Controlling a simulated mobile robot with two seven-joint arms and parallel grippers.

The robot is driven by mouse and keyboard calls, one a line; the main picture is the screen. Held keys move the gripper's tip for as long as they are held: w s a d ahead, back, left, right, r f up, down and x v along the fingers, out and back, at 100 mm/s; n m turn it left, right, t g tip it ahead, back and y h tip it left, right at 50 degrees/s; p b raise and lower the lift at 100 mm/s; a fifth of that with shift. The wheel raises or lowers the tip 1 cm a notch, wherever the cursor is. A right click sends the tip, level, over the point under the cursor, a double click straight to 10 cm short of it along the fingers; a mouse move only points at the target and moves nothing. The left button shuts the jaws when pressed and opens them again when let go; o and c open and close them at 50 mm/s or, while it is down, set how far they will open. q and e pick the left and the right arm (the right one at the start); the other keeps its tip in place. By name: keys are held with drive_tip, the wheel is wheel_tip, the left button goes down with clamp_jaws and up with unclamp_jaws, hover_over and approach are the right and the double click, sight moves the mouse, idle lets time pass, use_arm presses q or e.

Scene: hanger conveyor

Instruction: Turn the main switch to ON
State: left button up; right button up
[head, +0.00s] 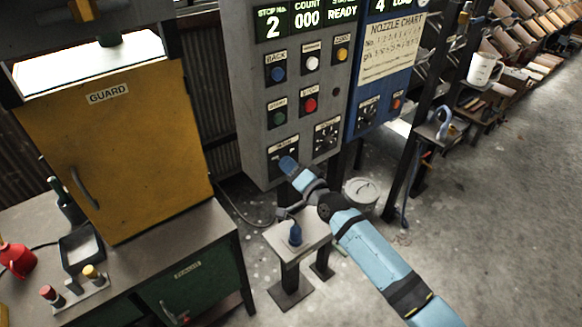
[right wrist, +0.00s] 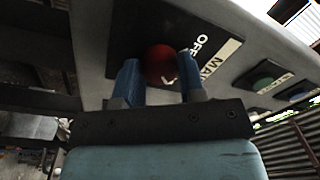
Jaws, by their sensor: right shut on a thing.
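The main switch is a red round knob (right wrist: 160,63) with a small white mark, on a black plate lettered MAIN and OFF. It is low on the grey control panel (head: 245,90). In the head view my right gripper (head: 287,164) reaches the panel's bottom left and covers the knob. In the right wrist view its two blue fingers stand on either side of the knob and are shut on it. The fingers hide part of the plate, and I cannot tell the knob's exact setting. My left gripper is not in view.
Above the switch are a red button (head: 310,104), a green button (head: 278,118) and a rotary dial (head: 326,135). A blue panel (head: 385,75) adjoins on the right. A small stand (head: 315,230) is below my arm. A yellow guard cabinet (head: 120,150) stands left. Open floor lies right.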

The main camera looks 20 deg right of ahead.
idle(0.3)
drive_tip(key=o, duration=0.9)
drive_tip(key=shift+o, duration=0.2)
drive_tip(key=shift+s, duration=0.1)
drive_tip(key=b+v, duration=0.1)
drive_tip(key=v, duration=1.2)
drive_tip(key=shift+s+b, duration=0.35)
drive_tip(key=shift+f, duration=0.1)
drive_tip(key=s+a+f+n+g+h+p, duration=0.1)
drive_tip(key=s+f+n, duration=0.4)
drive_tip(key=s, duration=0.6)
drive_tip(key=s+a+f+n+g+h+p, duration=0.2)
drive_tip(key=s+f+n+g, duration=0.3)
drive_tip(key=s+f, duration=0.5)
drive_tip(key=shift+s+a+p, duration=0.45)
drive_tip(key=shift+a+p, duration=0.1)
drive_tip(key=shift+p, duration=0.35)
